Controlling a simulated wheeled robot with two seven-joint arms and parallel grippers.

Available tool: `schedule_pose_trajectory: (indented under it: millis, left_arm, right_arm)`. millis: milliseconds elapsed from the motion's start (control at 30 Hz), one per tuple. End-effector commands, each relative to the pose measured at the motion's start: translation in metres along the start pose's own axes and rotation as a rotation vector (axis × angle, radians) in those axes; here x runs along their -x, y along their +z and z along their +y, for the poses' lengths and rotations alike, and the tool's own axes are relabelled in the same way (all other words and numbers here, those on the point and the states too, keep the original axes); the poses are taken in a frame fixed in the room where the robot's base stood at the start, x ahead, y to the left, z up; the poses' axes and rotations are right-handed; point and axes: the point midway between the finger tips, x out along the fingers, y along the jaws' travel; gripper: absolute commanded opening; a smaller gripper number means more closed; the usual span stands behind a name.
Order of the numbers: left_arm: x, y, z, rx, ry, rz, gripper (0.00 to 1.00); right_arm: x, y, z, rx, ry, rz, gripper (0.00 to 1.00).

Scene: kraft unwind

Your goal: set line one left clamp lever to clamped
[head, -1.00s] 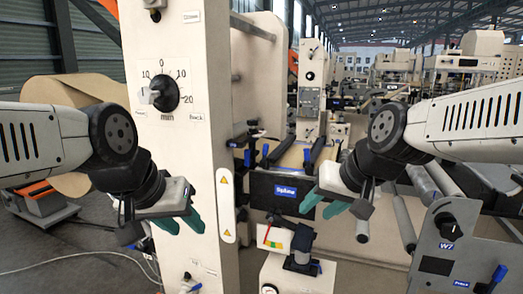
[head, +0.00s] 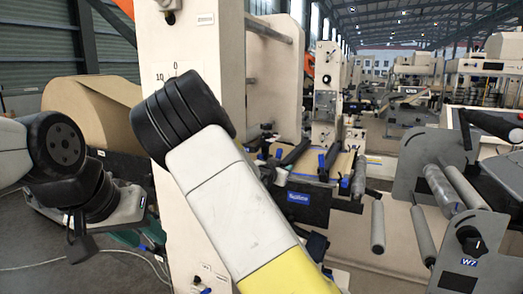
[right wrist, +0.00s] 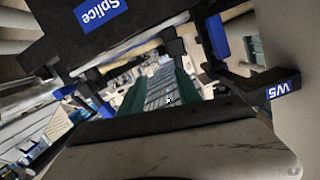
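The splice unit with its blue Splice label (head: 298,198) stands mid-picture in the head view, with blue lever handles (head: 332,156) around its table. I cannot tell which is the line one left clamp lever or how it is set. In the right wrist view, a blue handle (right wrist: 216,37) stands upright beyond the fingers, near a W5 tag (right wrist: 283,90), with the Splice plate (right wrist: 58,30) at upper left. My right gripper (right wrist: 160,92) is open with nothing visible between its green fingers; my right forearm hides it in the head view. My left gripper (head: 138,236) is open and empty at left.
A cream machine column (head: 185,220) with a dial stands left of the splice unit, partly behind my right arm. A grey panel tagged W7 (head: 468,250) and rollers (head: 424,232) stand at right. A big kraft roll (head: 88,110) is at far left.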

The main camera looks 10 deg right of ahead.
Motion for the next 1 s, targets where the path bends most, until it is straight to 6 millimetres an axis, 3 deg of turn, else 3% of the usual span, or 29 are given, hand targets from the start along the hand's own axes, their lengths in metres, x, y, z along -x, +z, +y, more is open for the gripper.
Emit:
schedule_pose_trajectory:
  millis: [100, 267, 700, 1000]
  left_arm:
    - [0.0, 0.0, 0.0, 0.0, 0.0, 0.0, 0.38]
    - [0.0, 0.0, 0.0, 0.0, 0.0, -0.001, 0.38]
    - [0.0, 0.0, 0.0, 0.0, 0.0, 0.0, 0.38]
    - [0.0, 0.0, 0.0, 0.0, 0.0, 0.0, 0.38]
  right_arm:
    - [0.005, -0.021, -0.015, 0.022, -0.009, 0.113, 0.4]
    - [0.005, -0.034, -0.022, 0.027, -0.013, 0.174, 0.4]
    - [-0.057, -0.044, -0.022, 0.026, -0.012, 0.172, 0.4]
    - [-0.069, -0.045, -0.023, 0.027, -0.014, 0.17, 0.4]
